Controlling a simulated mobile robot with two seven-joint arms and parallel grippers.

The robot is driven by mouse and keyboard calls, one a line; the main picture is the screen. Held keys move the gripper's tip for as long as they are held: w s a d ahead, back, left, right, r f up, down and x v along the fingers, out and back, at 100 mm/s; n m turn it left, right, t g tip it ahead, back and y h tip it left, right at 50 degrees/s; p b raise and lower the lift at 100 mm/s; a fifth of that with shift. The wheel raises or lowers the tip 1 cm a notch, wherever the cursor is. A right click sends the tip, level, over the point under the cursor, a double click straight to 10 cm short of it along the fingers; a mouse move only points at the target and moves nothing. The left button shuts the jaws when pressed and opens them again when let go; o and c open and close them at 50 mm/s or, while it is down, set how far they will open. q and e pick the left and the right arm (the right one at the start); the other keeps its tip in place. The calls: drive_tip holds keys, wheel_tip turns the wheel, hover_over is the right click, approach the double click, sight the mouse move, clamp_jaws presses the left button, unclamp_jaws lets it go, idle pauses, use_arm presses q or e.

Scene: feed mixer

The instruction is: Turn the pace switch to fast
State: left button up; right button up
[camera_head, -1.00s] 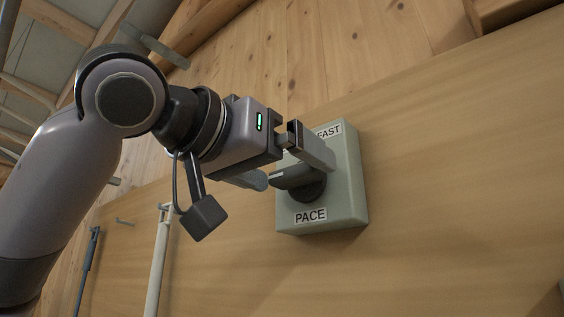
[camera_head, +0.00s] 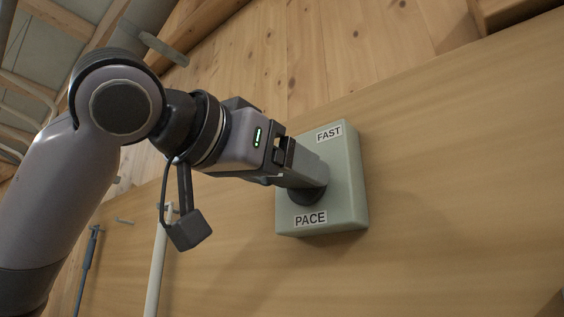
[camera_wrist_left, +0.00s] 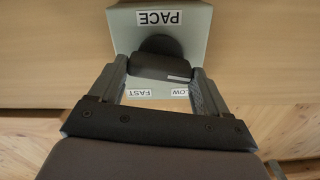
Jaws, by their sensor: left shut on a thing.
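The pace switch is a pale green box (camera_head: 346,180) on the wooden wall, labelled FAST at upper right and PACE below. Its dark round knob base (camera_head: 308,197) shows beneath my left gripper (camera_head: 307,176), whose fingers cover the handle in the head view. In the left wrist view the dark knob handle (camera_wrist_left: 160,66) lies between the two fingers, which are shut on it. That view is upside down. A white mark on the handle is at its right end, on the side of the SLOW label (camera_wrist_left: 180,92), which a finger partly covers. My right gripper is not in view.
The plain wooden panel (camera_head: 450,170) around the box is clear. A white pole (camera_head: 157,265) and a dark-handled tool (camera_head: 86,262) hang on the wall at lower left. A grey metal bracket (camera_head: 157,45) sits above my left arm.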

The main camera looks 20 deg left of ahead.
use_arm(q)
drive_tip(key=shift+f+m+p, duration=0.1)
drive_tip(key=shift+m+p, duration=4.2)
drive_tip(key=shift+m, duration=3.4)
drive_tip(key=o, duration=1)
drive_tip(key=shift+s, duration=0.15)
drive_tip(key=shift+b+v, duration=0.8)
drive_tip(key=shift+v, duration=2.7)
